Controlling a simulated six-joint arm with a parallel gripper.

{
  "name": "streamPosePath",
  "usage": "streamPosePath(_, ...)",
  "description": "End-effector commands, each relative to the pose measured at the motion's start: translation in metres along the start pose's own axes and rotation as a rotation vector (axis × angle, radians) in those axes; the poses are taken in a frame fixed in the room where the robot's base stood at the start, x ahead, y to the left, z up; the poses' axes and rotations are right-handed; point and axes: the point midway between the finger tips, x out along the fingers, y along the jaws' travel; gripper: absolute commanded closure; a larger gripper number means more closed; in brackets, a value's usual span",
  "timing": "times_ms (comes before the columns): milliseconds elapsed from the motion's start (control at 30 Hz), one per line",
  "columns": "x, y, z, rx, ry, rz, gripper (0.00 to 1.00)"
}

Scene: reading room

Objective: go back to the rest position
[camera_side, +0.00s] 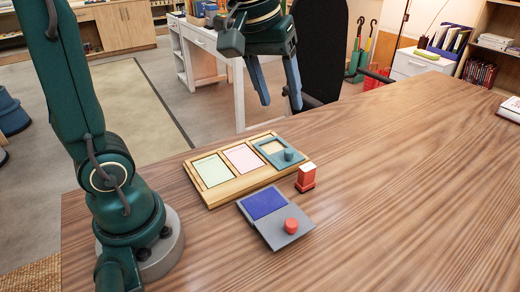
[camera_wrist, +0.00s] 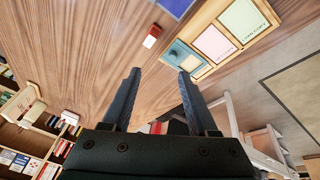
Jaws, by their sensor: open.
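My gripper (camera_side: 277,84) hangs in the air above the far side of the table, beyond the wooden tray. Its two fingers are apart with nothing between them. In the wrist view my gripper (camera_wrist: 160,80) also shows its fingers spread and empty, and the table surface lies beyond them. The wooden tray (camera_side: 222,200) holds a green card, a pink card and a blue-grey frame with a knob. A small red block (camera_side: 306,177) stands beside the tray's right end. A grey pad with a blue face (camera_side: 265,204) and a red knob lies in front of the tray.
The wooden table (camera_side: 400,180) is clear on the right apart from a book (camera_side: 510,108) at its far right edge. A dark chair (camera_side: 320,50) stands behind the table, near my gripper. A white desk (camera_side: 205,45) and shelves stand farther back.

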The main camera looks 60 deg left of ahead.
Motion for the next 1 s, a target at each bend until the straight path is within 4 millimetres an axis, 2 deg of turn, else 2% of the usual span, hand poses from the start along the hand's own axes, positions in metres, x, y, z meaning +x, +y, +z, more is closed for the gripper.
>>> streamPosePath(100,-0.016,-0.006,0.029,0.090,0.054,0.034,0.41)
streamPosePath(233,-0.020,-0.016,0.062,0.199,0.104,0.062,0.41)
streamPosePath(400,-0.010,-0.031,0.101,0.348,0.153,0.084,0.41)
streamPosePath(500,0.002,-0.039,0.117,0.420,0.158,0.082,0.41)
streamPosePath(633,0.016,-0.045,0.128,0.489,0.135,0.069,0.41)
streamPosePath(1000,0.015,-0.043,0.124,0.523,0.151,0.070,0.41)
